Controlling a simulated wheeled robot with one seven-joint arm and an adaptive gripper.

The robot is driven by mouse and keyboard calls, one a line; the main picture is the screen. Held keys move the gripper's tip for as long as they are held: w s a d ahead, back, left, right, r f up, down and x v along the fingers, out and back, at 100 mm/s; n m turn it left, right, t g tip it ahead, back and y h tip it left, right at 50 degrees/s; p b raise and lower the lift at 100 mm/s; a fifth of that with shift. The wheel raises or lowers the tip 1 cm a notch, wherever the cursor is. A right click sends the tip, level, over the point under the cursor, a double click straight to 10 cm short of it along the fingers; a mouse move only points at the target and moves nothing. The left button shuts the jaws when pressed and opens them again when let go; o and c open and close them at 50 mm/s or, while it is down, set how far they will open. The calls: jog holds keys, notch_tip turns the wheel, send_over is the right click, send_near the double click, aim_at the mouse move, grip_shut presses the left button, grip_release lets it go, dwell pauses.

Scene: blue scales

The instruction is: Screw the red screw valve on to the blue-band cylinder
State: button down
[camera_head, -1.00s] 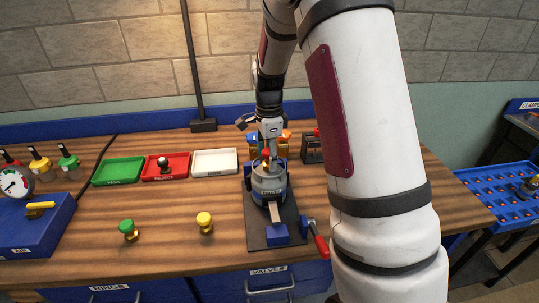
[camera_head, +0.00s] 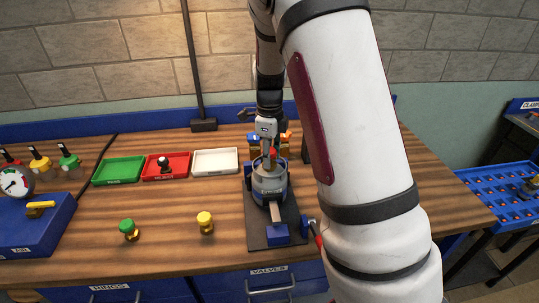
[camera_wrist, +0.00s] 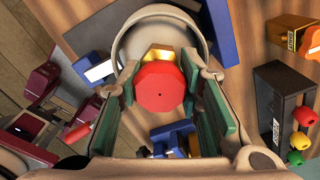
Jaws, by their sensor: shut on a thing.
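The red screw valve (camera_wrist: 163,87) sits between the green-padded fingers of my gripper (camera_wrist: 168,82) in the wrist view, with a brass part beside it. My gripper is shut on it. In the head view the red valve (camera_head: 272,152) shows at my gripper (camera_head: 269,152), directly over the top of the grey cylinder (camera_head: 268,182). The cylinder stands upright in a clamp on a dark base plate. Its round collar (camera_wrist: 128,38) shows behind the valve in the wrist view. Whether the threads are engaged cannot be told.
A green valve (camera_head: 128,230) and a yellow valve (camera_head: 205,222) stand on the table at the front left. Green (camera_head: 119,170), red (camera_head: 149,174) and white (camera_head: 214,150) trays lie behind. A blue gauge box (camera_head: 35,225) is at far left. My arm hides the table's right middle.

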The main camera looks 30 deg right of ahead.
jog(key=m, duration=0.6)
jog(key=shift+m+p, duration=0.3)
jog(key=shift+p, duration=0.1)
jog(key=m, duration=0.6)
jog(key=shift+m, duration=0.4)
jog(key=c, duration=1.1)
grip_release()
jog(key=shift+o, duration=0.2)
